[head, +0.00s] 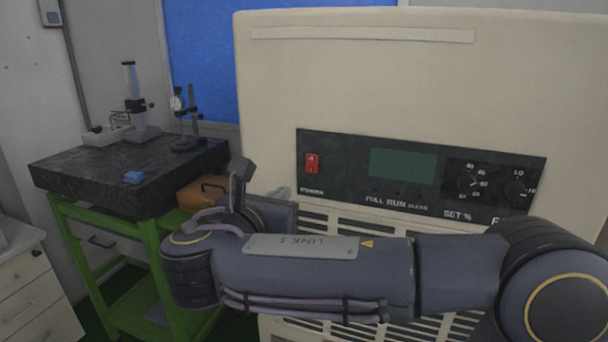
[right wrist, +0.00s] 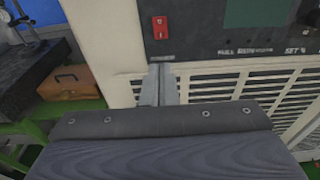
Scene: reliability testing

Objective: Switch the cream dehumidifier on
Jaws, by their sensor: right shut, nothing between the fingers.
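The cream dehumidifier (head: 330,85) stands upright, filling the right of the head view. Its black control panel (head: 340,150) carries a red rocker switch (head: 312,163) at the left, a green display and two dials. In the right wrist view the red switch (right wrist: 160,28) is at top centre. My right gripper (right wrist: 158,80) is shut and empty, its fingertips just below the panel's lower left, under the switch. I cannot tell whether the tips touch the front. In the head view my right arm hides most of this gripper (head: 280,194). My left gripper is not in view.
A green stand with a dark surface plate (head: 90,168) is at the left, holding gauge stands and a small blue block (head: 134,177). An orange case (head: 203,192) sits between it and the dehumidifier. White drawers (head: 35,290) stand at lower left.

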